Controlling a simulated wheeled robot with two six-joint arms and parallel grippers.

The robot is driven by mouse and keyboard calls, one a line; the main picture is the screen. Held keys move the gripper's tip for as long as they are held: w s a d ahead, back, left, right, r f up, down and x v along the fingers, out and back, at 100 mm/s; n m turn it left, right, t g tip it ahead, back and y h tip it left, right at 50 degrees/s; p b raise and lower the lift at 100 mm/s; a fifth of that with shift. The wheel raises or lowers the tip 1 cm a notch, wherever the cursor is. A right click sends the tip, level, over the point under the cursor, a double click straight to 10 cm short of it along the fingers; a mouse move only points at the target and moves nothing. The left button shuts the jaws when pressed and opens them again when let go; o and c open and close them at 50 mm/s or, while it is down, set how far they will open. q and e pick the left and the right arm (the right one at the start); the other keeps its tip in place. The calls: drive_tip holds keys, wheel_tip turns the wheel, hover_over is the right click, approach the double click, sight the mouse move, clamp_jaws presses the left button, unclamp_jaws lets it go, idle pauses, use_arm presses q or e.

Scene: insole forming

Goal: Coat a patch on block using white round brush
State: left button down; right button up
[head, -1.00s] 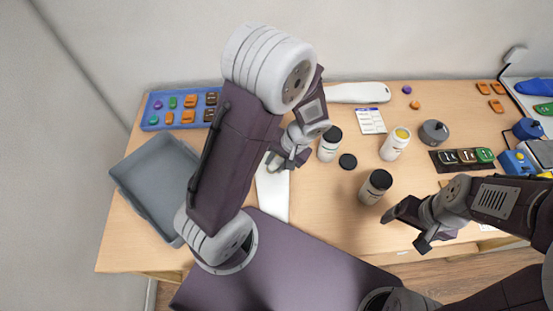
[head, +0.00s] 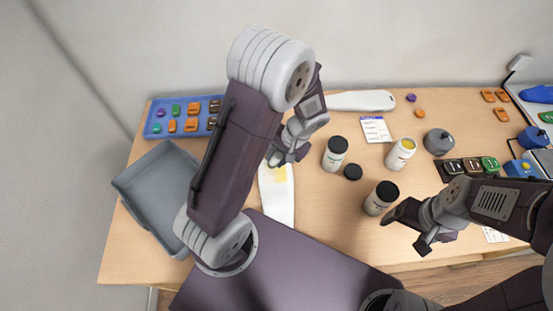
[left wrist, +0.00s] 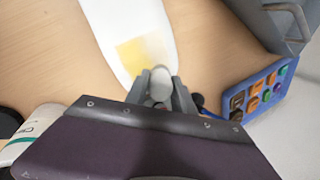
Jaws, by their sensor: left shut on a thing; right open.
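A long white block (head: 280,205) lies on the table in front of my left gripper (head: 276,161). A pale yellow patch (head: 280,174) shows on its upper end; in the left wrist view the patch (left wrist: 140,50) is roughly square, with a soft, faded right edge. My left gripper (left wrist: 161,84) is shut on the white round brush (left wrist: 160,78), whose rounded end shows between the fingers beside the patch. Whether the brush touches the block cannot be told. An open jar with yellow contents (head: 400,155) stands at centre right. My right gripper (head: 405,228) is open and empty.
Two black-lidded jars (head: 335,154) (head: 380,198) and a loose black lid (head: 352,172) stand between my grippers. A grey bin (head: 137,196) and a blue tray of coloured pieces (head: 157,126) lie left. A second white block (head: 362,101) lies at the back.

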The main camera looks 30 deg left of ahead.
sight(277, 152)
use_arm(q)
drive_tip(key=shift+w+a+r+p, duration=0.2)
drive_tip(key=shift+w+r+p, duration=0.25)
drive_tip(key=shift+r, duration=0.15)
drive_tip(key=shift+w+a+r+p, duration=0.15)
drive_tip(key=shift+w+r+p, duration=0.3)
drive_tip(key=shift+r, duration=0.15)
drive_tip(key=r+p, duration=0.1)
drive_tip(key=s+r+p, duration=0.1)
drive_tip(key=shift+d+r, duration=0.2)
drive_tip(key=shift+r, duration=0.1)
drive_tip(key=shift+w+a+r+p, duration=0.15)
drive_tip(key=shift+w+r+p, duration=0.05)
drive_tip(key=shift+r+p, duration=1.1)
drive_tip(key=shift+s+r, duration=0.15)
drive_tip(key=shift+r, duration=0.2)
use_arm(e)
wheel_tip(277, 152, up, 7)
drive_tip(key=shift+s+d, duration=0.25)
drive_tip(key=shift+s, duration=0.1)
use_arm(q)
drive_tip(key=shift+f, duration=0.15)
use_arm(e)
drive_tip(key=shift+w+f, duration=0.15)
